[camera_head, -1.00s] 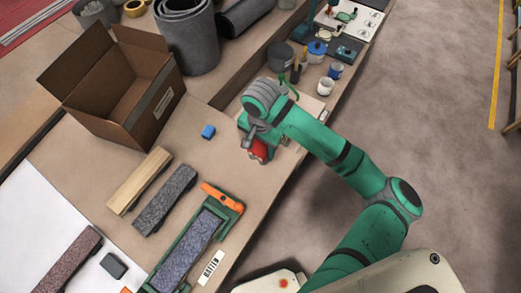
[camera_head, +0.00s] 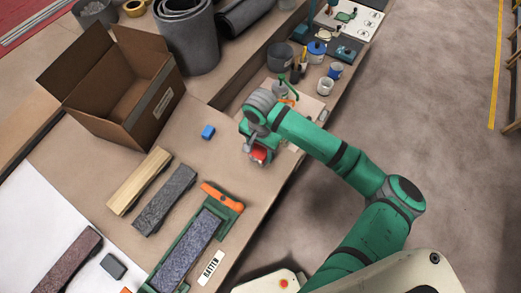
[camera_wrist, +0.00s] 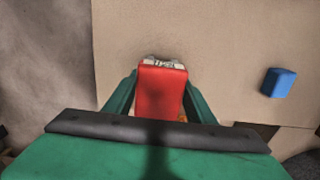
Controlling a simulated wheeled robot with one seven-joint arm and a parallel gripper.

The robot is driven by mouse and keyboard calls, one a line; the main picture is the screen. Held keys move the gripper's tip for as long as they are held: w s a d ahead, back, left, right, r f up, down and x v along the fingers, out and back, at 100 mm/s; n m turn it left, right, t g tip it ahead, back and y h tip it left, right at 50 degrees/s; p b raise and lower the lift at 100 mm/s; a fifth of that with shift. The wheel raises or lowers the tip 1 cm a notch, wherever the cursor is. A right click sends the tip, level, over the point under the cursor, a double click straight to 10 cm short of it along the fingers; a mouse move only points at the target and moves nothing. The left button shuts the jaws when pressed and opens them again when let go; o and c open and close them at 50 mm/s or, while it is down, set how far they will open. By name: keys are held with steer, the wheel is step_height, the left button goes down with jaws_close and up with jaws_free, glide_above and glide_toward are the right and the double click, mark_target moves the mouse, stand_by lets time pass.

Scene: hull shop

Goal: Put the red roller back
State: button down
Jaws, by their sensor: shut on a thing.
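My gripper (camera_head: 258,156) is shut on a red thing (camera_head: 260,154), taken to be the red roller, near the table's right edge. In the wrist view, the red roller (camera_wrist: 160,92) sits between my green fingers (camera_wrist: 152,100) and has a pale, marked far end. The brown tabletop shows around and beyond it. Whether the roller touches the table cannot be told. My wrist and forearm partly hide a pale board (camera_head: 309,103) behind the gripper.
A blue block (camera_head: 208,132) lies left of my gripper; it also shows in the wrist view (camera_wrist: 279,82). An open cardboard box (camera_head: 120,90) stands farther left. Sanding blocks (camera_head: 166,200) and a green tool with an orange handle (camera_head: 221,197) lie nearer. Cups and pots stand behind.

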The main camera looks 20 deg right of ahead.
mark_target(261, 149)
steer(key=shift+f, duration=0.2)
steer(key=shift+s+f, duration=0.1)
steer(key=shift+f, duration=0.3)
steer(key=c, duration=0.8)
jaws_free()
steer(key=shift+r, duration=0.1)
steer(key=shift+r, duration=0.15)
step_height(261, 149, up, 13)
